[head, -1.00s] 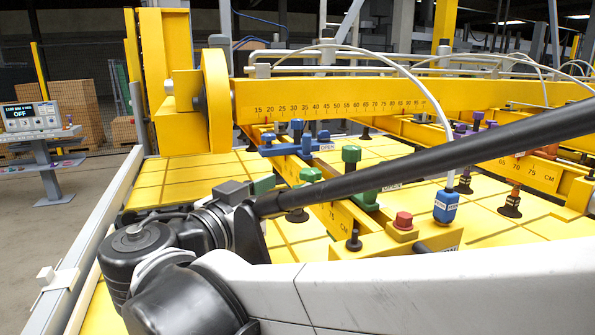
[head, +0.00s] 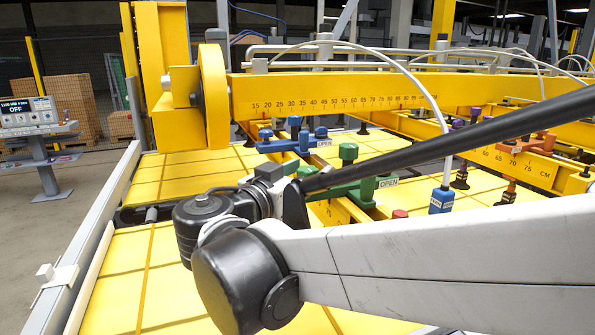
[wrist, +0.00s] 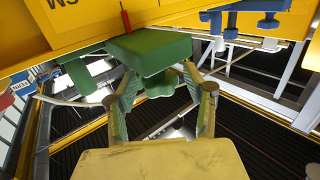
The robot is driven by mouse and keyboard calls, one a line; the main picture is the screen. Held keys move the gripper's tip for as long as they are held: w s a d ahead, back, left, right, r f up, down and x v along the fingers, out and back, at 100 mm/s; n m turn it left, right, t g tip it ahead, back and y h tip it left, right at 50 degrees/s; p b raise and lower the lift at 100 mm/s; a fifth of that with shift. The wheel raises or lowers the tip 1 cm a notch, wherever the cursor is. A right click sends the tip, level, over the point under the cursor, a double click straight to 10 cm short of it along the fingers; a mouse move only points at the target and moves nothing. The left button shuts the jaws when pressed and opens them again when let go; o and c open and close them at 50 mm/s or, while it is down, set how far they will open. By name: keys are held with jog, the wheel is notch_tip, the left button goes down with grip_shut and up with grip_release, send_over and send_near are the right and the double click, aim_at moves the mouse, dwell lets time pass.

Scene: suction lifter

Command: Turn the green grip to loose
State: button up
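The green grip assembly (head: 348,152) is on the yellow beam in the head view, right of my wrist. A white OPEN label (head: 388,182) sits beside it. In the wrist view a green block (wrist: 152,52) fills the upper middle, with a smaller green knob (wrist: 160,82) below it. My gripper (wrist: 159,70) has its two fingers apart, one to each side of the knob, with the tips by the block's lower edge. I cannot tell whether they touch it. In the head view my arm hides the fingers.
A blue grip (head: 300,142) stands beyond the green one, also labelled OPEN. A blue suction fitting (head: 441,200) and a red knob (head: 400,214) are to the right. The yellow scale beam (head: 340,97) crosses behind. A display reading OFF (head: 28,112) stands left.

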grip_shut()
jog(key=shift+n+y, duration=0.3)
jog(key=shift+y, duration=0.1)
jog(key=n+t+y, duration=0.1)
jog(key=y, duration=0.1)
jog(key=n+t+y+p, duration=0.1)
jog(key=n+y, duration=0.1)
jog(key=y, duration=0.1)
jog(key=shift+d+r+n+t, duration=0.1)
jog(key=shift+d+n+t, duration=0.05)
jog(key=shift+n+t, duration=0.15)
jog(key=shift+n+y+p, duration=0.7)
jog(key=shift+n+y, duration=1)
jog(key=shift+y, duration=1.3)
jog(key=shift+o, duration=0.8)
grip_release()
